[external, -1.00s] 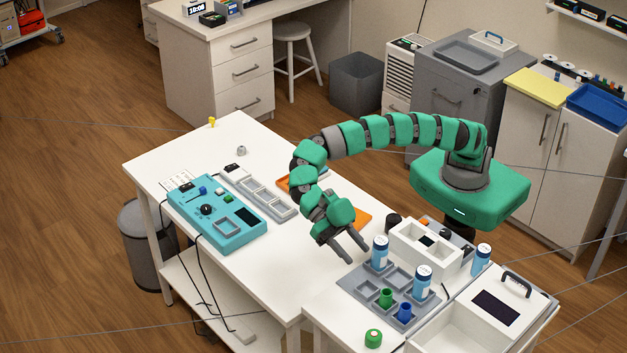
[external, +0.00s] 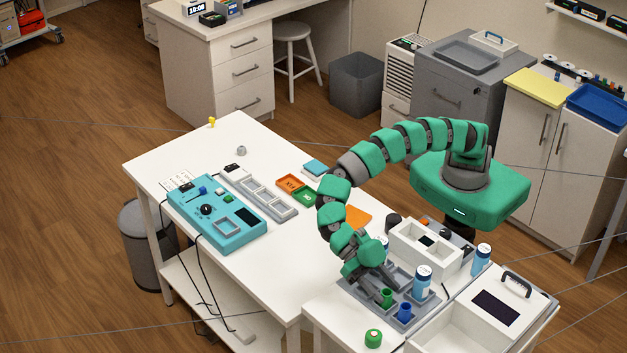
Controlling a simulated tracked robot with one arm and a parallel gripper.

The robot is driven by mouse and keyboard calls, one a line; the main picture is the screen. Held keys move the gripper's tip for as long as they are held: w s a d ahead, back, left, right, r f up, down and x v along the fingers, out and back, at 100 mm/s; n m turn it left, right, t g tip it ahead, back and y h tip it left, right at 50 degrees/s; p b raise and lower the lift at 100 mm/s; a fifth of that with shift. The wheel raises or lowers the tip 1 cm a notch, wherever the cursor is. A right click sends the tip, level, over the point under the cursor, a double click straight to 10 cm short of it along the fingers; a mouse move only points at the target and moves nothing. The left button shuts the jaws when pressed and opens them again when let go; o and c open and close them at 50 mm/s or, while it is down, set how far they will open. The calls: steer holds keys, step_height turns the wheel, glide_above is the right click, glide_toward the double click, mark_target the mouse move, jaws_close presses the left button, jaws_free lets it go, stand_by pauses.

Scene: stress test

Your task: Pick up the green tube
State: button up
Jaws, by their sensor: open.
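The green tube (external: 387,297) stands upright in a slot of the grey tray (external: 352,292), just left of a blue tube (external: 404,312). My gripper (external: 387,291) is open and points down at the tray, with its fingertips close to the green tube. Whether the fingers straddle the tube or touch it I cannot tell. A round green cap-like piece (external: 373,338) lies separately on the white table in front of the tray.
A white box (external: 425,252) stands behind the tray. An open white bin (external: 450,325) is at the front right.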

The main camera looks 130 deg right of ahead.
steer(key=c, duration=0.8)
steer(key=shift+c, duration=0.2)
